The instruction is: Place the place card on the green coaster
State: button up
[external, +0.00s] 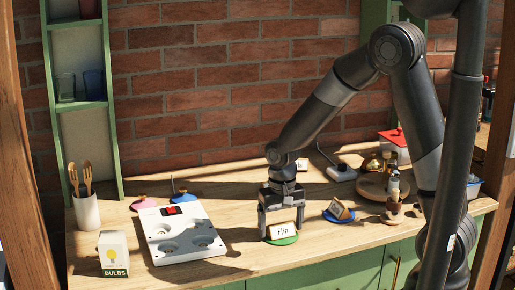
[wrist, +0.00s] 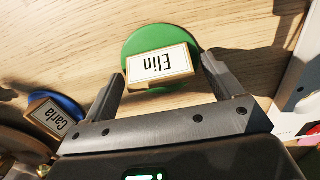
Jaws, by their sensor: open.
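The place card (external: 282,230), marked "Elin", stands on the green coaster (external: 283,241) in the external view. In the wrist view the card (wrist: 160,65) shows upside down, over the near part of the green coaster (wrist: 150,40). My gripper (external: 281,232) is low over the coaster. In the wrist view my gripper (wrist: 163,78) has its two fingers apart, one on each side of the card. The right finger is very close to the card's end; I cannot tell whether it touches.
A second card (external: 340,210), marked "Carla", rests tilted on a blue coaster (external: 330,217) to the right. A white socket panel (external: 180,252) lies to the left, beside a bulb box (external: 113,255). The wood in front of the green coaster is clear.

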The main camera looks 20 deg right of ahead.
notch_tip(320, 180, up, 12)
jog(key=s+d+r+t, duration=0.2)
jog(key=s+d+r, duration=0.1)
jog(key=d, duration=0.4)
jog(key=s+d+r+t, duration=0.1)
jog(key=s+d+r, duration=0.3)
jog(key=s+d, duration=0.2)
jog(key=s+d+r+t, duration=0.2)
jog(key=s+d+r, duration=0.2)
jog(key=d, duration=0.6)
jog(key=shift+s+t, duration=0.3)
jog(key=shift+s, duration=0.15)
